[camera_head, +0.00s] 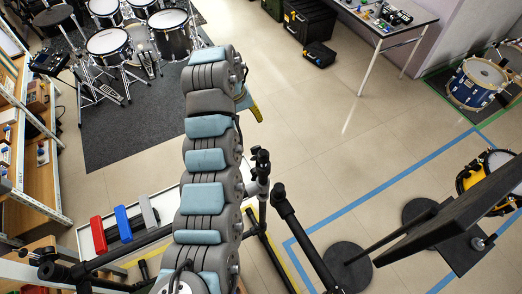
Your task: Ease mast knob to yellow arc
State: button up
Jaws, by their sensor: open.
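A mast (257,185) stands just right of my arm, with a black clamp or knob-like part (261,160) at its top. I cannot tell whether this part is the mast knob. A small yellow piece (256,113) shows at the right edge of my upper arm, partly covered by it. I cannot tell whether it is the yellow arc. My grey and teal arm rises through the middle of the picture and hides what lies behind it. I cannot make out my gripper or its fingertips.
Black stand tubes (300,232) and a round black base (347,266) stand at the lower right. A dark panel (462,208) crosses the right side. A tray with red, blue and grey blocks (123,222) is at left. Drums (108,43) stand at upper left. Open floor (330,130) lies right.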

aim_at(255, 147)
jog(key=shift+w+d+f+p, duration=0.2)
jog(key=shift+d+f, duration=0.35)
jog(key=shift+f, duration=2.3)
jog(key=shift+w+d+f+p, duration=0.1)
jog(key=shift+d+f+p, duration=0.35)
jog(key=shift+f, duration=2.4)
jog(key=shift+w+d+f+p, duration=0.15)
jog(key=shift+d+f, duration=0.45)
jog(key=shift+f, duration=2.25)
jog(key=c, duration=1.2)
